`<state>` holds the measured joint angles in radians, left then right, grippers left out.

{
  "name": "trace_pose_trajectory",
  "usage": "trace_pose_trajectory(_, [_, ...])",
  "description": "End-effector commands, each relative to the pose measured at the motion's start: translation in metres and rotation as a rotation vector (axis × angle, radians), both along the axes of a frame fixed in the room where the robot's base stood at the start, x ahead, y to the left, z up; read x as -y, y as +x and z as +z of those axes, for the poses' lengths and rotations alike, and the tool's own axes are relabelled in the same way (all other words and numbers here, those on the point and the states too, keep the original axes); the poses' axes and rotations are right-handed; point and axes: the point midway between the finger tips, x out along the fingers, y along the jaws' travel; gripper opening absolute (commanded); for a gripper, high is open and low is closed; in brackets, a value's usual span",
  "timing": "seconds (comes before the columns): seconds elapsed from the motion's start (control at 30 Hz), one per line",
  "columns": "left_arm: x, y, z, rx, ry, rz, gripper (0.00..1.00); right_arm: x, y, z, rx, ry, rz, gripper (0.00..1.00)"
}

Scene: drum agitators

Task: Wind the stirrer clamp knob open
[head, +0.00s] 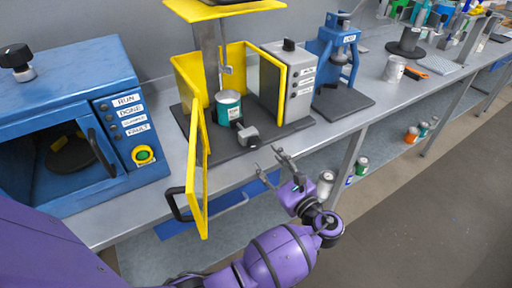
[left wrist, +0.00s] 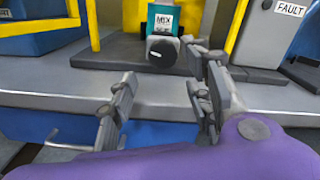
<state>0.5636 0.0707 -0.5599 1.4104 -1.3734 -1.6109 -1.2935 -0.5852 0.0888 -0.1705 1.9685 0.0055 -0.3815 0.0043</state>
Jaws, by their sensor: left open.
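The stirrer clamp knob (head: 247,135) is a dark block with a grey body at the front of the yellow-framed stirrer. It also shows in the left wrist view (left wrist: 163,52), with its round dark face towards me. A can with a teal label (head: 228,107) stands just behind it inside the frame; its label reads MIX in the left wrist view (left wrist: 166,20). My left gripper (head: 270,164) is open and empty at the bench's front edge, in front of the knob and apart from it. Its fingers (left wrist: 162,75) spread below the knob in the left wrist view. My right gripper is not in view.
The stirrer's yellow door (head: 199,180) stands open towards me, left of my gripper, with a black handle (head: 176,205). A blue machine (head: 60,95) stands at left. A grey control box (head: 291,78) and a blue press (head: 338,60) stand at right.

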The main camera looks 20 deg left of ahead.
Motion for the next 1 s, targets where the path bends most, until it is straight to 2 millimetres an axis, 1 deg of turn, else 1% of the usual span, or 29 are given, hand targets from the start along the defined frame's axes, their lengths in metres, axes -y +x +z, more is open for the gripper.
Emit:
trace_pose_trajectory(0.03, [-0.007,0.006,0.003,0.003,0.001,0.002,0.46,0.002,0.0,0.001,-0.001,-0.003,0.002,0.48])
trace_pose_trajectory(0.2, [-0.03,0.023,0.003,0.004,0.0,0.002,0.46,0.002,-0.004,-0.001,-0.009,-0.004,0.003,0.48])
trace_pose_trajectory(0.4, [-0.048,0.038,0.002,0.004,-0.003,0.0,0.46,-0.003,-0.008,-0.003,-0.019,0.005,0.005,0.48])
trace_pose_trajectory(0.53, [-0.053,0.041,0.001,0.002,-0.004,-0.001,0.46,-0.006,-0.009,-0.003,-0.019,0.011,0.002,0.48])
trace_pose_trajectory(0.77, [-0.053,0.041,0.0,0.001,-0.005,-0.001,0.46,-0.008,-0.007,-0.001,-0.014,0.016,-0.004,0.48])
trace_pose_trajectory(1.0, [-0.053,0.041,0.0,0.001,-0.005,0.0,0.14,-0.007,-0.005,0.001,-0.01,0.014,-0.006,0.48])
